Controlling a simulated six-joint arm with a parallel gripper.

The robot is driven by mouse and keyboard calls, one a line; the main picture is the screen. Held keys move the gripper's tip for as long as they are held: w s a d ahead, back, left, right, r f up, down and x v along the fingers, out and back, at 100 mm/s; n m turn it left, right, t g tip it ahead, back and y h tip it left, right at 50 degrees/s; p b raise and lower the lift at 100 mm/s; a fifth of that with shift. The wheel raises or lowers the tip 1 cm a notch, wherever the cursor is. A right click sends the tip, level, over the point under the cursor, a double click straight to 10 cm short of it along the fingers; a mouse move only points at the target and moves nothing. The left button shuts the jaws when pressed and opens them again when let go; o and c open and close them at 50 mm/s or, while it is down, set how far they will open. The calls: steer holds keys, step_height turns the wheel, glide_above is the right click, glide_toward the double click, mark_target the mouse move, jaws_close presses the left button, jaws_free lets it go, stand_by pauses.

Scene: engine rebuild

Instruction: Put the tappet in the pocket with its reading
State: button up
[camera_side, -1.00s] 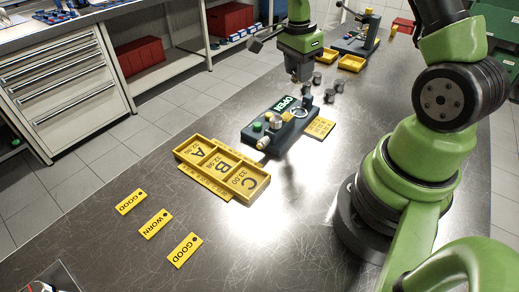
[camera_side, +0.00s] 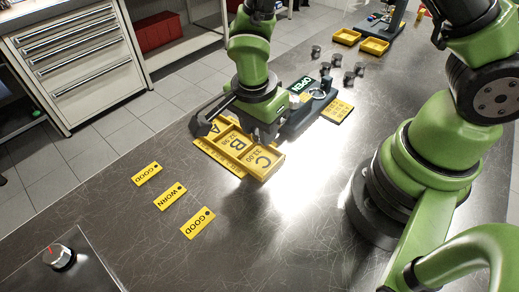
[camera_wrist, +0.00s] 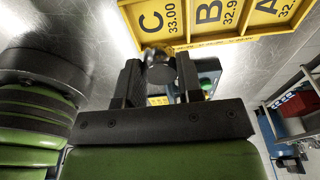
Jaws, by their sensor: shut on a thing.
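The yellow three-pocket tray (camera_side: 276,170) stands on the bench, its pockets lettered A, B and C with readings; C (camera_side: 265,158) reads 33.00. The tray also shows at the top of the wrist view (camera_wrist: 216,41). My gripper (camera_side: 264,136) is over the back side of the tray, near pockets B and C. In the wrist view my gripper (camera_wrist: 160,78) is shut on the round, dark metal tappet (camera_wrist: 161,73). In the side view the gripper hides the tappet. The gauge fixture beside the tray shows a green OPEN display (camera_side: 299,85).
Several loose tappets (camera_side: 337,60) stand behind the fixture, with a yellow plate (camera_side: 337,110) beside it. Yellow GOOD and WORN tags (camera_side: 170,196) lie at the front. A panel with a knob (camera_side: 60,257) is at the lower left.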

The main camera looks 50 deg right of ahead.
mark_target(259, 160)
steer(key=shift+f, duration=2.9)
steer(key=shift+f, duration=0.15)
steer(key=o, duration=0.7)
